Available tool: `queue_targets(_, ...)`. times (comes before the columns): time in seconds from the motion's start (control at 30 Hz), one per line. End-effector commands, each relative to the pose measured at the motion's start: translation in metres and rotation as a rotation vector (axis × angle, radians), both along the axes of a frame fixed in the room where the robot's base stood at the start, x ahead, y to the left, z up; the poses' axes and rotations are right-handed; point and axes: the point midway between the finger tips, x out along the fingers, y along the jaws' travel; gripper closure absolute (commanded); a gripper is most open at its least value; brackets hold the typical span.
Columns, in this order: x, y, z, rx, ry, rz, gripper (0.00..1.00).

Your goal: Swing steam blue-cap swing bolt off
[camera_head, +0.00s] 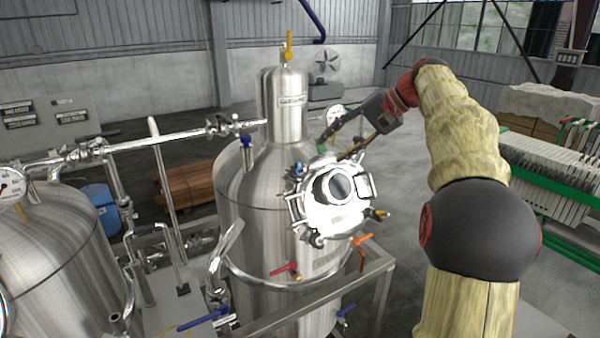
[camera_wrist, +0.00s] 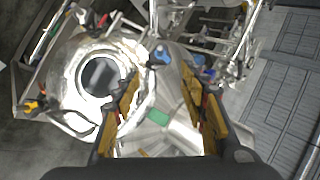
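The steel tank (camera_head: 250,205) stands in the middle of the head view, with a round hatch (camera_head: 335,215) tilted on its shoulder. A blue-capped swing bolt (camera_head: 297,170) is at the hatch's upper left rim. In the wrist view a blue cap (camera_wrist: 160,55) shows at the hatch (camera_wrist: 72,50) rim, just beyond the gap between my fingertips. My gripper (camera_head: 331,152) is above the hatch's upper edge, apart from the blue cap. In the wrist view my gripper (camera_wrist: 160,74) has its fingers wide apart with nothing gripped. A small green part (camera_wrist: 158,117) lies below, between the fingers.
A yellow cap (camera_head: 380,213) is at the hatch's right rim. A red handle (camera_head: 287,268) and an orange handle (camera_head: 363,240) stick out below. A steel frame (camera_head: 378,285) surrounds the tank.

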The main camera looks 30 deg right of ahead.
Motion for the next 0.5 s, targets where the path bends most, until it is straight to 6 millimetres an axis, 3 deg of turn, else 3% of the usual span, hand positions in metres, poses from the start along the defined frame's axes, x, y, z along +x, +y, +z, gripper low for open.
queue_targets(0.13,-0.001,0.004,0.006,-0.006,-0.007,0.004,0.64)
queue_targets(0.27,-0.012,0.021,0.033,-0.031,-0.034,0.012,0.71)
queue_targets(0.5,-0.043,0.088,0.05,0.086,-0.07,-0.059,0.73)
